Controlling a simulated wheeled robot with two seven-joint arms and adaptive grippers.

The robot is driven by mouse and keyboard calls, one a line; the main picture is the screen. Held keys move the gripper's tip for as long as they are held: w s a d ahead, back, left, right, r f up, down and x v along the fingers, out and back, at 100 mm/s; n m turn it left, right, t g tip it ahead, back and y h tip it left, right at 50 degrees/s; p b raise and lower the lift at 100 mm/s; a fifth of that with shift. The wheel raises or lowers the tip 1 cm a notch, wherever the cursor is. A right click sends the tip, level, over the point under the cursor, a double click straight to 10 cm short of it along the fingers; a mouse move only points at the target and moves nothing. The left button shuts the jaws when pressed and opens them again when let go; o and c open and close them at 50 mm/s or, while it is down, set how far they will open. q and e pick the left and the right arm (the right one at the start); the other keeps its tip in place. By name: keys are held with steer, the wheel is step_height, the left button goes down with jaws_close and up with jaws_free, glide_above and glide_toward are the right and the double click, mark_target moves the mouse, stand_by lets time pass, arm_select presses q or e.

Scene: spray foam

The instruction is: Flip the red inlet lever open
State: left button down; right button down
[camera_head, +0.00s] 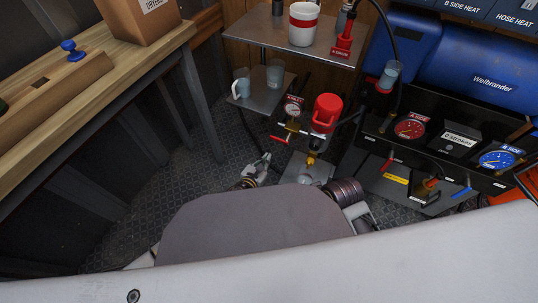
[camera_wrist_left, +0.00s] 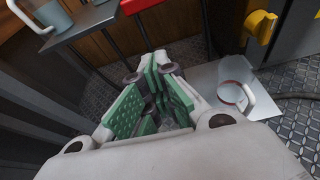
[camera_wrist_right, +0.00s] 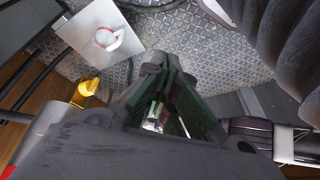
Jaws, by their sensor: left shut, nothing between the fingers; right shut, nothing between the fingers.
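In the head view a red lever (camera_head: 388,162) stands on the dark machine at the right, near a yellow label. A second small red-topped lever (camera_head: 430,183) is to its right; I cannot tell which is the inlet lever. My left gripper (camera_head: 262,162) is low in the middle, well left of both and apart from them. In the left wrist view its green-padded fingers (camera_wrist_left: 153,68) are shut and empty. My right gripper shows in the right wrist view, its dark fingers (camera_wrist_right: 158,68) shut and empty over the floor. Neither lever is clear in the wrist views.
A blue lever (camera_head: 462,191) is at the right. A wooden bench (camera_head: 100,85) is at the left.

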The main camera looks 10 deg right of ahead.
arm_select(q)
steer(key=shift+p+v, duration=0.45)
steer(key=shift+v, duration=1.45)
arm_select(e)
steer(key=shift+d+f, duration=0.2)
steer(key=shift+f, duration=0.45)
steer(key=shift+w, duration=0.1)
arm_select(q)
steer(key=shift+n, duration=0.3)
